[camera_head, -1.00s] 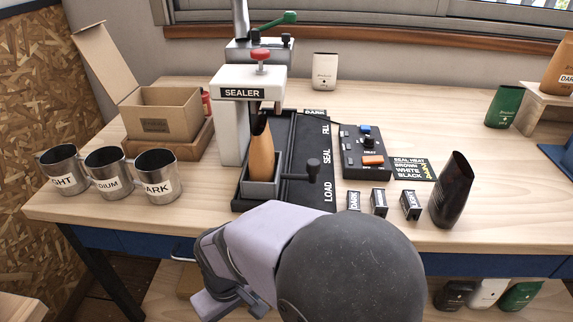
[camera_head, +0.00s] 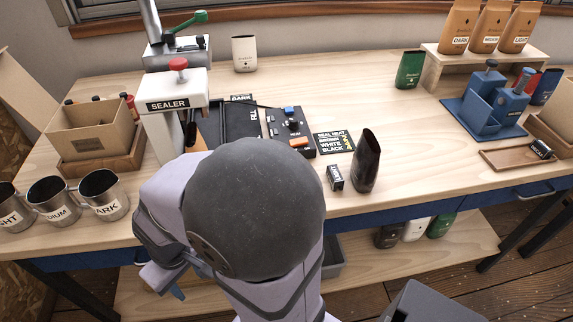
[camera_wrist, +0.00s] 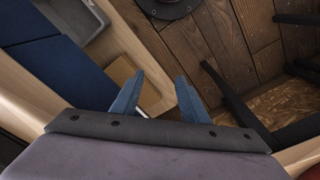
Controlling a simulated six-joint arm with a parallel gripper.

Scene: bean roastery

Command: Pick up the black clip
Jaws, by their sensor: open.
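I cannot single out a black clip for certain in these frames. A small black block with a white label (camera_head: 335,178) stands near the front of the bench, just left of a dark glossy bag (camera_head: 366,160). Another black labelled block (camera_head: 541,148) lies on a wooden tray at the right. My gripper (camera_wrist: 157,95) is open and empty in the wrist view, with bare floor and bench parts beyond its two blue fingers. In the head view it hangs low in front of the bench edge, partly hidden by my arm.
The sealer (camera_head: 170,103) and the control box (camera_head: 291,128) stand at the middle back. Steel cups (camera_head: 103,195) line the front left, beside an open carton (camera_head: 90,135). A blue stand (camera_head: 482,108) is at the right. The bench right of the dark bag is clear.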

